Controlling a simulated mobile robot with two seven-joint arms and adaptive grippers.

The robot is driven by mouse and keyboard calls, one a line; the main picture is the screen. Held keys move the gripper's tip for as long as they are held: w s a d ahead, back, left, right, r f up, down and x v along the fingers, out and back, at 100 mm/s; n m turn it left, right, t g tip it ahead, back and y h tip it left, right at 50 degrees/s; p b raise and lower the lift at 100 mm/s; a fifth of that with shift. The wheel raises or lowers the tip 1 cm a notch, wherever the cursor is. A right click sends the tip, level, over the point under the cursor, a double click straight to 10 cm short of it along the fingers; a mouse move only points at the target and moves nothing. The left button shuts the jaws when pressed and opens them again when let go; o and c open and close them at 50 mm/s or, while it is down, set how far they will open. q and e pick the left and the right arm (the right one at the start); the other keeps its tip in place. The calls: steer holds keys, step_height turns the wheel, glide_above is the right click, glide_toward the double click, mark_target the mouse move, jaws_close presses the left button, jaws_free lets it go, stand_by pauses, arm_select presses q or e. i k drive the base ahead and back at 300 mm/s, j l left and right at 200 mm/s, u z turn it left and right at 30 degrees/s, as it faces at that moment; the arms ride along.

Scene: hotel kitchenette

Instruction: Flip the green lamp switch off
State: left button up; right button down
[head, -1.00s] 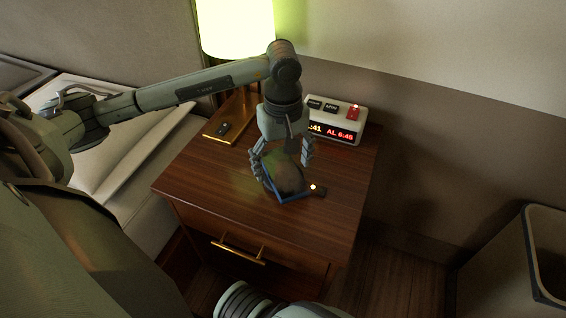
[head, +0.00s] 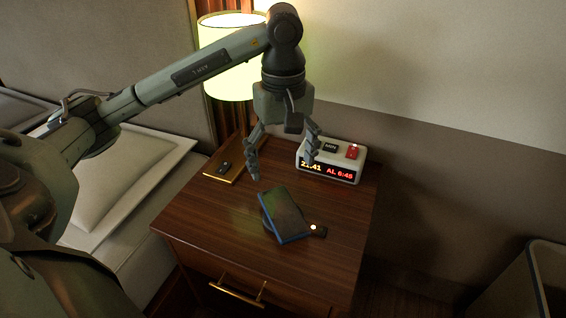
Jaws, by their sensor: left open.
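The lamp (head: 228,75) stands at the back left of the nightstand, its shade glowing yellow-green. On its gold base (head: 212,178) sits a small dark switch (head: 223,168); its green colour and its position are too small to tell. My left gripper (head: 283,168) is open and empty, fingers pointing down, above the nightstand. It is to the right of the lamp base and apart from the switch. My right gripper is out of view.
A dark slab with blue edges (head: 286,215) lies on the wooden nightstand (head: 200,225), beside a small lit dark piece (head: 318,230). A white alarm clock (head: 345,158) stands behind, right of my fingers. A bin (head: 545,285) is at the lower right.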

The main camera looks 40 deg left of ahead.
mark_target(224, 167)
steer(key=u, duration=1.4)
